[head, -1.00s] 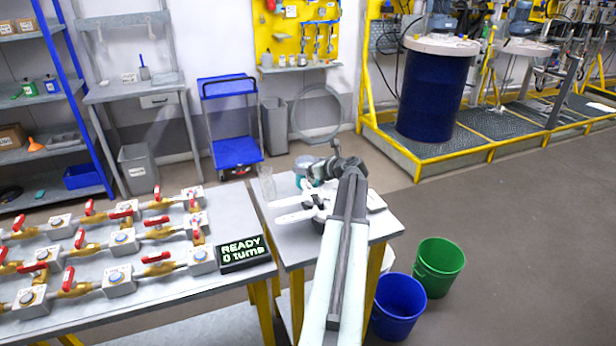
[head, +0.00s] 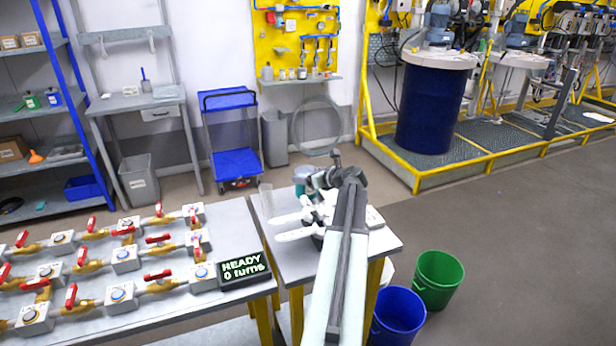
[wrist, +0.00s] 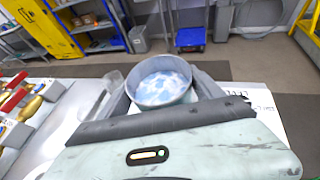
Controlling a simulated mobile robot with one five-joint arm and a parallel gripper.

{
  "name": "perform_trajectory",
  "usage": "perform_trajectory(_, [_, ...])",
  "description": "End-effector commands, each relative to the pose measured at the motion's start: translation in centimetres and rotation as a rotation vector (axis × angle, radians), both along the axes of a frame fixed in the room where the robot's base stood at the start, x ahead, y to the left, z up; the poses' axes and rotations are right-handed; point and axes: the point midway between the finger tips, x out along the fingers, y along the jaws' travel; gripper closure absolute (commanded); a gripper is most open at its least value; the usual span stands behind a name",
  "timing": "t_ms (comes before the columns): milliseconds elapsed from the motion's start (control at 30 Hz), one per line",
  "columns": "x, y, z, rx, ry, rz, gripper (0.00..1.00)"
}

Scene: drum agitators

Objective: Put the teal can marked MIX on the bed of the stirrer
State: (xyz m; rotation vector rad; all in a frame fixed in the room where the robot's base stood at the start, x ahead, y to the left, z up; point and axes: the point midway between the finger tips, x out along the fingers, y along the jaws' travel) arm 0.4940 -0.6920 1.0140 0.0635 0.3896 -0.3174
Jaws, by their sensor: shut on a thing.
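The teal can (head: 301,176) is partly hidden by my gripper in the head view, at the back of the small table. In the wrist view the can (wrist: 160,84) shows its round metal rim and blue-and-white inside, and stands between my grey fingers. My gripper (head: 312,178) is shut on it; in the wrist view its fingers (wrist: 160,92) lie on both sides of the can. The MIX mark does not show. A white device, probably the stirrer (head: 374,217), is partly behind my arm on the small table. Its bed cannot be made out.
A clear cylinder (head: 266,200) stands just left of the can. White long pieces lie in front of it. Blue (head: 398,316) and green (head: 438,279) buckets stand right on the floor.

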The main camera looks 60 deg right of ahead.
Motion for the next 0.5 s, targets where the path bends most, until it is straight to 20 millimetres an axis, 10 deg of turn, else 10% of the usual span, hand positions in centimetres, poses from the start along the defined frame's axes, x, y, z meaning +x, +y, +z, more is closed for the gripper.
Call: perform_trajectory(500, [-0.1,-0.1,6.1,0.000,-0.001,-0.002,0.94])
